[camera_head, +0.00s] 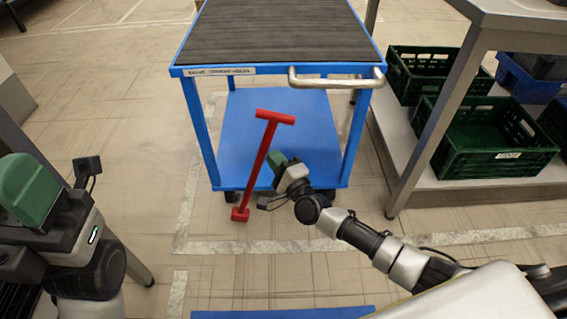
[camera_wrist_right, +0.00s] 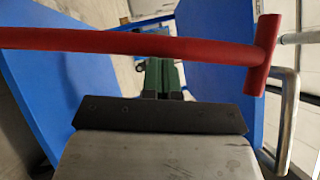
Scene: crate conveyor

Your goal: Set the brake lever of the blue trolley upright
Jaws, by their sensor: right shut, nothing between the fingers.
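The blue trolley (camera_head: 277,70) stands ahead with a dark ribbed top and a blue lower shelf. Its red brake lever (camera_head: 259,160) has a T-shaped handle at the top and a small red foot near the floor, and leans to the right in the head view. My right gripper (camera_head: 274,161), with green fingers, is shut and empty just right of the lever's middle. In the right wrist view the lever (camera_wrist_right: 130,43) crosses just above the fingertips (camera_wrist_right: 163,62); I cannot tell if they touch. My left gripper (camera_head: 30,188) is at the left edge, away from the trolley; its opening is unclear.
A steel push handle (camera_head: 337,83) sticks out from the trolley's front edge. A metal table (camera_head: 520,15) at the right has green crates (camera_head: 487,157) on its lower shelf. A blue edge (camera_head: 280,312) shows at the bottom. The floor left of the trolley is clear.

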